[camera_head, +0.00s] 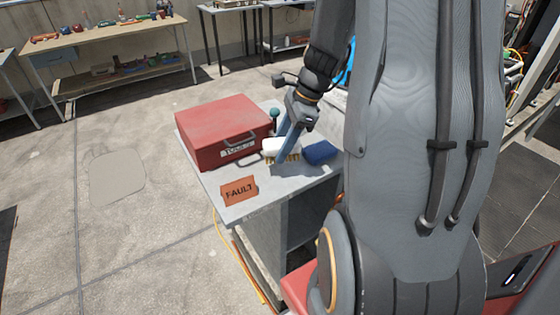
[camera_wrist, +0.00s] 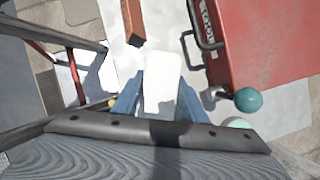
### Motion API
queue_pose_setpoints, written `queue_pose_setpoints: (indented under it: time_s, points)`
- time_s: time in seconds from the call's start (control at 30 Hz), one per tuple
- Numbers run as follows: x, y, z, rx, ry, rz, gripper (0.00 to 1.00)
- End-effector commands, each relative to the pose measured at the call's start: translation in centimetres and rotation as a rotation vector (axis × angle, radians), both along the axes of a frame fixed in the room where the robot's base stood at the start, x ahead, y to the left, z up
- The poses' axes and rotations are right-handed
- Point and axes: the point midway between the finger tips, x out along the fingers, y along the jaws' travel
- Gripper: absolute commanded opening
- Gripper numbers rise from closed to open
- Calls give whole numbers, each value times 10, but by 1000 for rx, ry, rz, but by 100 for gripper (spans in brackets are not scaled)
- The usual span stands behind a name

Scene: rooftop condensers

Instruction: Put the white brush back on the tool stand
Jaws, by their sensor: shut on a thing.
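The white brush (camera_head: 282,146) with tan bristles is between the blue fingers of my gripper (camera_head: 287,148), which is shut on it. In the wrist view the white back of the brush (camera_wrist: 163,75) lies between the two fingers (camera_wrist: 160,102). The brush is over the top of the grey stand (camera_head: 272,204), which I take to be the tool stand. The head view does not show clearly whether the bristles touch the top.
A red toolbox (camera_head: 215,128) fills the stand's left rear. An orange FAULT sign (camera_head: 239,191) lies near the front corner. Workbenches (camera_head: 105,40) stand behind.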

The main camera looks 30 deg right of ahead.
Motion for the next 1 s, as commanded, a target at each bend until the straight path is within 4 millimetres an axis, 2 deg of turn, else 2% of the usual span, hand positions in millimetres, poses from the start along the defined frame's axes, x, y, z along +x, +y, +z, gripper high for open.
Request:
queue_pose_setpoints:
  time_s: [0.5, 0.77, 0.8, 0.87, 1.0]
  points:
    - [-1, 1, -54, 1, 1, 2, 14]
    - [0, 1, -57, -1, 0, 2, 14]
    - [0, 1, -57, -1, 0, 2, 46]
    - [0, 1, -57, -1, 0, 2, 56]
    - [0, 1, -56, -1, 0, 3, 57]
